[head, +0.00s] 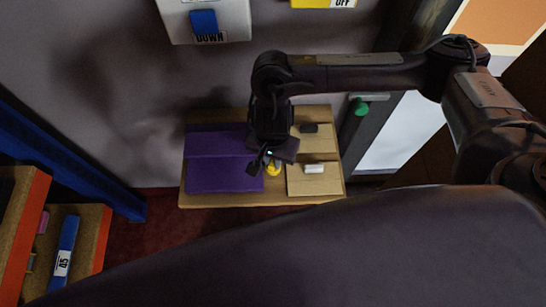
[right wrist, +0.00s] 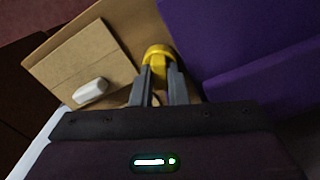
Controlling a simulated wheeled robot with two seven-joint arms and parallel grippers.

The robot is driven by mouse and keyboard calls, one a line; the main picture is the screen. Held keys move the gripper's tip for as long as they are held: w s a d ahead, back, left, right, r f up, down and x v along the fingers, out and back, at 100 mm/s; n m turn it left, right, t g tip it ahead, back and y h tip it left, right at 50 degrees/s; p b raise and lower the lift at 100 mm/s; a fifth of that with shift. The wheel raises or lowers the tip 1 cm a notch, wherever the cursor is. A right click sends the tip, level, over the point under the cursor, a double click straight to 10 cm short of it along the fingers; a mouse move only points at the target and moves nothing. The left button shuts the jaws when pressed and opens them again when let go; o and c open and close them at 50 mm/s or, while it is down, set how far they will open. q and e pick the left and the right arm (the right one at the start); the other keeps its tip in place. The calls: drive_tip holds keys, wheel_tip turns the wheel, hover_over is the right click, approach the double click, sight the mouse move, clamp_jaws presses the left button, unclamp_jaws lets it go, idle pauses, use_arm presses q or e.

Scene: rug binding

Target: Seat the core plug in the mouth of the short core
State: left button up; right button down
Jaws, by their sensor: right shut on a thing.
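My right gripper (head: 266,163) is over the wooden table and points down. In the right wrist view its two grey fingers (right wrist: 160,85) are shut on a yellow piece (right wrist: 158,50), which looks like the core plug. The yellow piece (head: 273,169) also shows in the head view, partly hidden by the gripper. I cannot make out the short core or its mouth for certain; a pale curved edge shows beside the fingers in the right wrist view. I cannot tell whether the plug touches anything below. My left gripper is not in view.
A purple rug piece (head: 215,175) covers the left of the wooden table (head: 240,201). A shelf with an orange edge (head: 92,250) stands left, a green knob (head: 361,107) right.

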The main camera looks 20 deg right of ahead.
drive_tip(key=shift+f, duration=0.2)
drive_tip(key=c, duration=1.4)
unclamp_jaws()
drive_tip(key=shift+r, duration=0.1)
drive_tip(key=shift+c, duration=0.2)
drive_tip(key=shift+r, duration=0.1)
